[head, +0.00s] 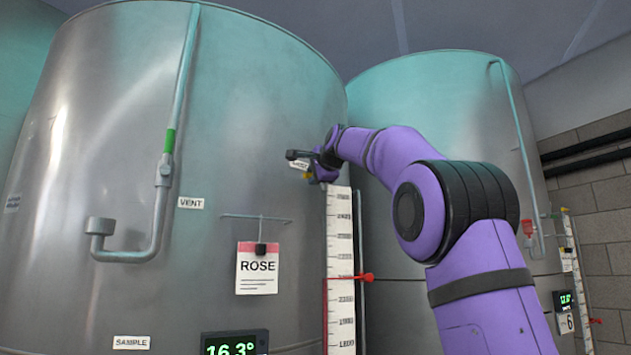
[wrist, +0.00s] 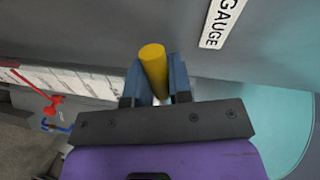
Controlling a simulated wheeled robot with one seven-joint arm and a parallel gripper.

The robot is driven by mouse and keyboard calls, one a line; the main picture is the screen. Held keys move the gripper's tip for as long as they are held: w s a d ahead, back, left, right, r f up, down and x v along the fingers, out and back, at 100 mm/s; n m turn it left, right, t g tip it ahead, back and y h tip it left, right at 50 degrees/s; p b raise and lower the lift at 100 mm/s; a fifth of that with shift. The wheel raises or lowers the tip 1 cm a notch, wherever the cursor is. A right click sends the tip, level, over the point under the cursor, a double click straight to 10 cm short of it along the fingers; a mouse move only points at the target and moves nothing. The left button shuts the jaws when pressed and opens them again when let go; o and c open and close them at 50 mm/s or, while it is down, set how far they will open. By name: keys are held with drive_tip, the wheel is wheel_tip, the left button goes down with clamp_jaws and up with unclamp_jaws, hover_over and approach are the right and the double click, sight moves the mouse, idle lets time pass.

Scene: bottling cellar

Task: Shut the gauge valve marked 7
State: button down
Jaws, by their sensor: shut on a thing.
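My gripper (wrist: 156,85) is shut on a yellow handle (wrist: 153,66), a short round bar standing between its two blue-grey fingers in the wrist view. A white GAUGE label (wrist: 222,22) is on the tank wall beside it. In the head view my gripper (head: 318,174) is at the upper end of the sight-gauge scale (head: 340,240) on the large left tank (head: 270,110). Only a bit of yellow (head: 308,176) shows there, and my wrist covers the rest of the valve. No number 7 is readable in either view.
A ROSE card (head: 257,268), a VENT pipe (head: 180,90) and a green display (head: 235,344) are on the left tank. A red pointer (head: 366,277) sticks out beside the scale. The right tank (head: 440,95) has a 6 plate (head: 569,323) near its own gauge.

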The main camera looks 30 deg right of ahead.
drive_tip(key=shift+r+m, duration=0.35)
drive_tip(key=shift+m, duration=0.35)
drive_tip(key=shift+r, duration=0.1)
drive_tip(key=c, duration=1.1)
unclamp_jaws()
drive_tip(key=shift+o, duration=0.2)
drive_tip(key=shift+s, duration=0.15)
drive_tip(key=v, duration=1)
drive_tip(key=shift+s, duration=0.3)
drive_tip(key=shift+d, duration=0.1)
